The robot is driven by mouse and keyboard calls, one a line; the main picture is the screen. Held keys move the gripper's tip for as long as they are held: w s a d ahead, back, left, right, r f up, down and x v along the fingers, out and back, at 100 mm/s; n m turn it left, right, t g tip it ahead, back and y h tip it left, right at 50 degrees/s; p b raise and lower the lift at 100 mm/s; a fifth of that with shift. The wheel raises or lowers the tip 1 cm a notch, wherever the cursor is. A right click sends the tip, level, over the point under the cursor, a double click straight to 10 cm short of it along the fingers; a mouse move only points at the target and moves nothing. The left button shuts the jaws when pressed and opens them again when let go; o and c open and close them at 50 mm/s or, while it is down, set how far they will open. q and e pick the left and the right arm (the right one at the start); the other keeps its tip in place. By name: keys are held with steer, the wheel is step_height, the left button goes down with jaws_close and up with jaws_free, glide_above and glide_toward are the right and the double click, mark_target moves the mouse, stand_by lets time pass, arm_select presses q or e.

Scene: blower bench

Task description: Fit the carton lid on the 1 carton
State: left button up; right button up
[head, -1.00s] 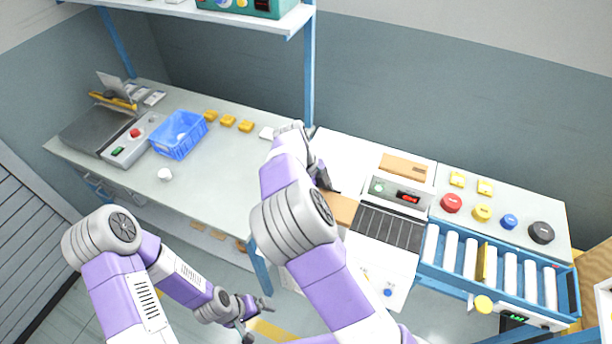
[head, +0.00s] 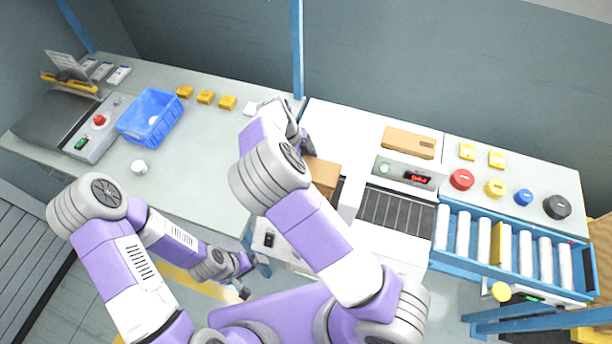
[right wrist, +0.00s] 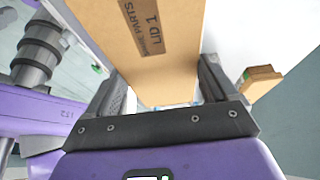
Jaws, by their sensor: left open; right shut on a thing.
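The carton lid (right wrist: 165,45) is a brown board with a dark label reading "LID 1" in the right wrist view. My right gripper (right wrist: 165,92) is shut on it, one finger at each side. In the head view my right gripper (head: 308,147) is partly hidden by its arm, with the brown lid (head: 322,174) just below it, beside the white machine. My left gripper (head: 253,280) is open and empty, low in front of the bench. I cannot make out carton 1 for certain; a flat brown box (head: 408,142) lies behind the machine's display.
A black roller bed (head: 396,212) leads right to a white-roller conveyor (head: 480,238) with a yellow divider. Several coloured buttons (head: 461,179) stand behind it.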

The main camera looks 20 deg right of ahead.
steer(key=shift+f, duration=3.05)
steer(key=shift+f+b, duration=0.1)
steer(key=shift+b, duration=0.25)
steer(key=shift+f, duration=0.15)
steer(key=o, duration=0.9)
steer(key=shift+w+a+r, duration=0.1)
steer(key=shift+r, duration=0.45)
steer(key=p+v, duration=0.1)
steer(key=v, duration=1)
steer(key=shift+r, duration=0.25)
steer(key=shift+f, duration=0.1)
